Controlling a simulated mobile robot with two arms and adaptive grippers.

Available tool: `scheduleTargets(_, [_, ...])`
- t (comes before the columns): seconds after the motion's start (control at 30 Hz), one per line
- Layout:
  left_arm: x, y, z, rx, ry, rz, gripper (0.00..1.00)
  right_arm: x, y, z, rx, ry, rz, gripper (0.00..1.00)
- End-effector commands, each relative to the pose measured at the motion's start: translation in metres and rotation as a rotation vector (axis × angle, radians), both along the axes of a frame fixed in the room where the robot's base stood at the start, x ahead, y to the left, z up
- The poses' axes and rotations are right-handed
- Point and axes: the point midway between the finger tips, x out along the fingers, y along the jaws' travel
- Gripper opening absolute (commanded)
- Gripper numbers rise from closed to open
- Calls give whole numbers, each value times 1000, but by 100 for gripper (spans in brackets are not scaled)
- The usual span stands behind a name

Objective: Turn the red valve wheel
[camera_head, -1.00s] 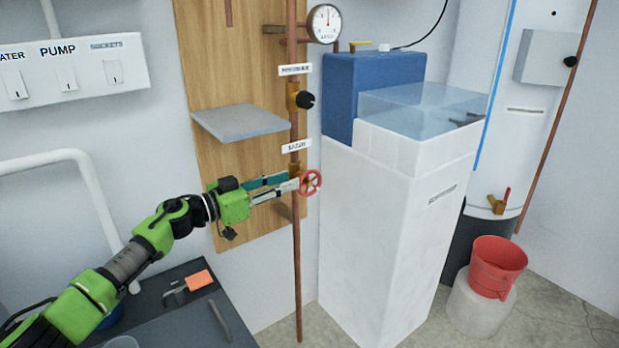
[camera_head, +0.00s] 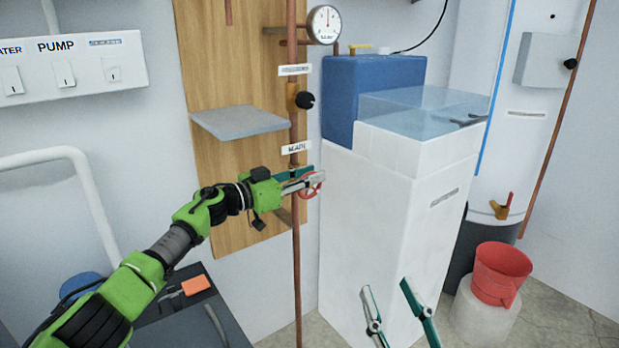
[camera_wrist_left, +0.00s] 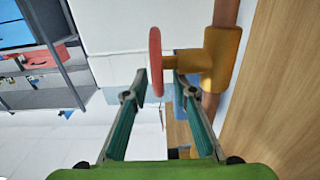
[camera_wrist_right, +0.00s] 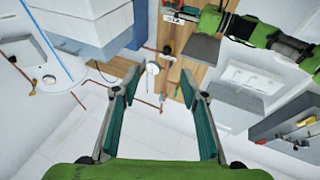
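The red valve wheel (camera_head: 311,193) is on the copper pipe just under the MAIN label (camera_head: 296,148). My left gripper (camera_head: 312,180) is at the wheel and partly hides it in the head view. In the left wrist view, the wheel (camera_wrist_left: 155,62) is edge-on, beside the brass valve body (camera_wrist_left: 222,58). The fingers of my left gripper (camera_wrist_left: 155,85) are apart, with the wheel's rim between their tips; contact is not clear. My right gripper (camera_head: 385,288) is open and empty in front of the white cabinet, at the bottom of the head view.
A black-knobbed valve (camera_head: 304,100) and a gauge (camera_head: 324,24) are higher on the pipe. A grey shelf (camera_head: 240,121) juts out above my left gripper. The white cabinet (camera_head: 385,215) stands close right of the pipe. A red bucket (camera_head: 500,275) is at the right.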

Motion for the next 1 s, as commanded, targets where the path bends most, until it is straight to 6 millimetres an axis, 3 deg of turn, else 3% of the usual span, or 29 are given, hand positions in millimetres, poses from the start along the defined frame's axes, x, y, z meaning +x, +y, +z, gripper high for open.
scheduleTargets(0.2, [0,0,0,0,0,0,25,0,0,1,0,-2,0,40])
scheduleTargets(0.3, [0,0,0,0,0,0,2,0,0,1,0,-2,0,40])
scheduleTargets(0.33, [0,0,0,0,0,0,0,0,0,0,0,-1,0,40])
scheduleTargets(0.6, [0,0,1,2,2,0,0,1,0,-2,-4,18,-1,40])
scheduleTargets(0.77, [0,-1,2,12,10,0,0,7,-3,-34,-47,178,-11,40])
scheduleTargets(1.0, [1,-2,2,30,25,0,0,2,-13,-96,-120,463,-28,40])
